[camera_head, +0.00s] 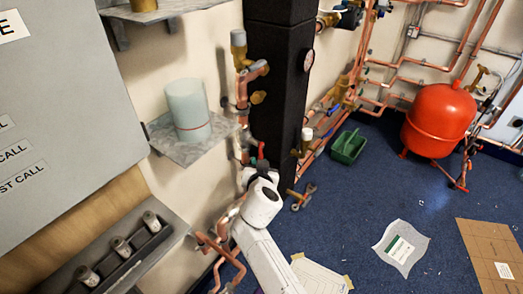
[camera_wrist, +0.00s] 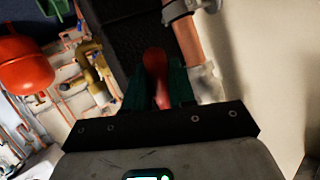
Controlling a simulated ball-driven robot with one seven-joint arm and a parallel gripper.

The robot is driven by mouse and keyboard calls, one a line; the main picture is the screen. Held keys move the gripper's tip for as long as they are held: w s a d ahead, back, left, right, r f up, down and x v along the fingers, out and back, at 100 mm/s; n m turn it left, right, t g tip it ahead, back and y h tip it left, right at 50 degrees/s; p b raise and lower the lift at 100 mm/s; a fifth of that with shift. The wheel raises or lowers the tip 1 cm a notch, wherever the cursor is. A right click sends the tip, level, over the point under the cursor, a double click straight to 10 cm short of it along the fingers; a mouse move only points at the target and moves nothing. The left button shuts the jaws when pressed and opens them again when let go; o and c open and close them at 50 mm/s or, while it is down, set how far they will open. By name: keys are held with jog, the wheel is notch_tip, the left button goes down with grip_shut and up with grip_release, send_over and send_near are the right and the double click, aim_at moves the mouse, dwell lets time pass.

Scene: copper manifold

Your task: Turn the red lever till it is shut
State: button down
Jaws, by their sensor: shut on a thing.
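The red lever (camera_wrist: 156,72) stands upright in the middle of the wrist view, between the two green fingers of my gripper (camera_wrist: 157,88). My gripper is shut on it. The copper pipe (camera_wrist: 185,38) runs just right of the lever in that view. In the head view a small part of the red lever (camera_head: 261,150) shows above my gripper (camera_head: 257,164), beside the dark column. The valve body under the lever is mostly hidden by my gripper and arm, so I cannot tell the lever's angle to its pipe.
A black column (camera_head: 274,90) with a round gauge stands right behind the lever. A shelf (camera_head: 196,148) with a pale cylinder (camera_head: 188,105) juts out at left. A red tank (camera_head: 438,121) and a green crate (camera_head: 348,147) stand farther right. Sheets lie on the blue floor.

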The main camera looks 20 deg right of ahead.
jog(key=r+g+p, duration=0.1)
jog(key=p, duration=0.1)
jog(key=a+m+g+y+p, duration=0.1)
jog(key=p, duration=0.2)
jog(key=shift+s+r, duration=0.4)
jog(key=shift+s+a+r+m+g+y+p, duration=0.25)
jog(key=shift+r+m+g+y+p, duration=0.65)
jog(key=shift+p, duration=1.15)
jog(key=shift+s+a+r+m+g+y+p, duration=0.15)
jog(key=shift+a+r+m+g+y+p, duration=0.25)
jog(key=shift+g+y+p, duration=1.05)
jog(key=shift+s+a+r+m+g+y+p, duration=0.25)
jog(key=shift+r+m+g+y+p, duration=0.7)
jog(key=shift+p, duration=1.65)
jog(key=shift+w+f+n+t+y, duration=0.1)
jog(key=shift+f+n+t+y, duration=0.1)
jog(key=shift+n+t+y, duration=0.1)
jog(key=c, duration=1.2)
grip_release()
jog(key=shift+r, duration=0.1)
jog(key=shift+o, duration=0.5)
